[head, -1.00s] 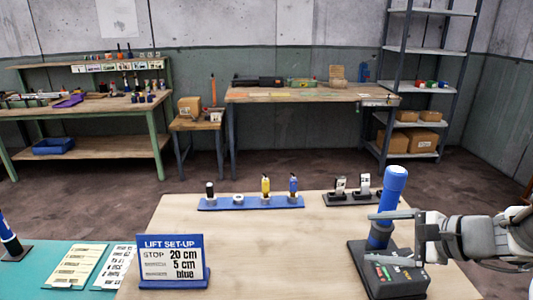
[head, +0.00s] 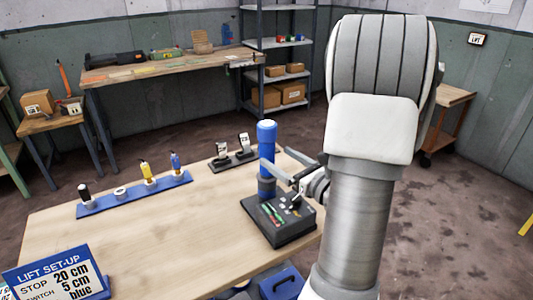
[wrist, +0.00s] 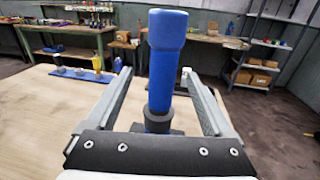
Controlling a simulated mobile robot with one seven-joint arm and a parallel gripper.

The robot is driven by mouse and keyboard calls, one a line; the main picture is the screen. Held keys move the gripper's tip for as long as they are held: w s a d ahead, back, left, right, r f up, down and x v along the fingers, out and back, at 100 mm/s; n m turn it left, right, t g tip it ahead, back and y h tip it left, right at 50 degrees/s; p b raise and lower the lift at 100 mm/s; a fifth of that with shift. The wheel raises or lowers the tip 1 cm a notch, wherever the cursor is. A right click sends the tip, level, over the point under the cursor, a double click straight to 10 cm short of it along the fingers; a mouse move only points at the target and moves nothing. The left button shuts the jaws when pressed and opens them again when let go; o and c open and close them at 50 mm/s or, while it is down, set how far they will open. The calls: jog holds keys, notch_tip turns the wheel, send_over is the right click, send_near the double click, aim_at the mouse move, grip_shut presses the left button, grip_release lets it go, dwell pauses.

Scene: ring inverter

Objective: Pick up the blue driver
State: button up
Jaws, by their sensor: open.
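A thick blue upright tool (head: 267,142) with a dark collar stands in a black base (head: 262,228) with coloured buttons, near the table's right edge. A smaller blue-topped tool (head: 176,165) stands at the right end of a blue rack (head: 110,203); it also shows in the wrist view (wrist: 97,63). My gripper (head: 284,178) is open and empty beside the thick tool. In the wrist view, the thick tool (wrist: 163,70) appears between the two spread fingers, with a gap on each side. My forearm blocks the head view to the right of the gripper.
The rack also holds a black-topped tool (head: 84,194), a white ring (head: 120,192) and a yellow tool (head: 147,172). A sign (head: 55,277) stands front left. The table's middle is clear.

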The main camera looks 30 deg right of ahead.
jog(key=w, duration=0.9)
jog(key=shift+w+a, duration=0.15)
grip_shut()
jog(key=shift+r, duration=0.1)
